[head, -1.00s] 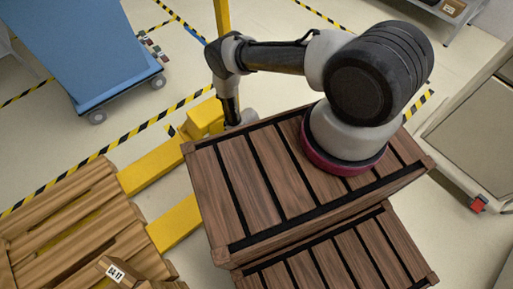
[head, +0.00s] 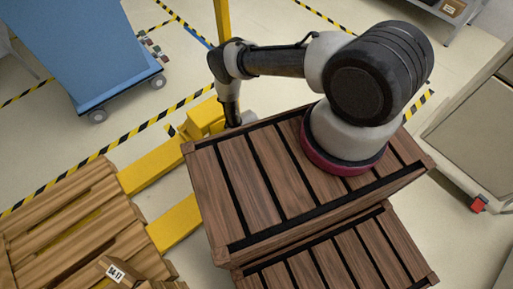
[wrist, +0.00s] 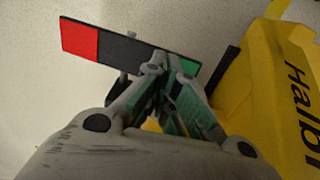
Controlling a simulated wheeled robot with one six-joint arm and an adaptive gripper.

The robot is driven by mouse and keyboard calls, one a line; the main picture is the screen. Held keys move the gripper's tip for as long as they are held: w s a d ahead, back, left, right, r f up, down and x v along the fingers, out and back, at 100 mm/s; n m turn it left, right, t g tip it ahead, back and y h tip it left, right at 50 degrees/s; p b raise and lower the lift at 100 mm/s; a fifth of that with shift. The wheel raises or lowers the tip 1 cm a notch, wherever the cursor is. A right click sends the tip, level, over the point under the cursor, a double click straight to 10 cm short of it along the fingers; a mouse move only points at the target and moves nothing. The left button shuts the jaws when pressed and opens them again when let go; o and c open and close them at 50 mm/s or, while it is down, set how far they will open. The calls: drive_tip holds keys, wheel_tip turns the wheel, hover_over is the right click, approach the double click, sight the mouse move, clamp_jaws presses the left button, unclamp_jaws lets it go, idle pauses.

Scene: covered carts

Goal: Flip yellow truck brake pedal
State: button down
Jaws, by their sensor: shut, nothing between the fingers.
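The yellow truck (head: 205,118) stands beyond the wooden crate, with its mast upright and its forks reaching down-left. In the wrist view its yellow body (wrist: 285,85) with black lettering fills the right side. The pedal (wrist: 120,47) is a flat bar, red at the left end and black in the middle, with some green at the right. My gripper (wrist: 168,68) is shut and empty, its tips overlapping the dark part of the bar in the picture. I cannot tell whether they touch it. In the head view my gripper is low beside the truck body, its tips hard to make out.
Slatted wooden crates (head: 290,215) fill the front, under my arm. A wooden pallet (head: 70,225) lies at the left on the forks. A blue cart (head: 85,55) stands upper left, a grey cart (head: 480,130) at right. Floor shows between them.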

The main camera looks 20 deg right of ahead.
drive_tip(key=shift+f, duration=0.6)
drive_tip(key=shift+r, duration=3.55)
drive_tip(key=shift+s, duration=0.1)
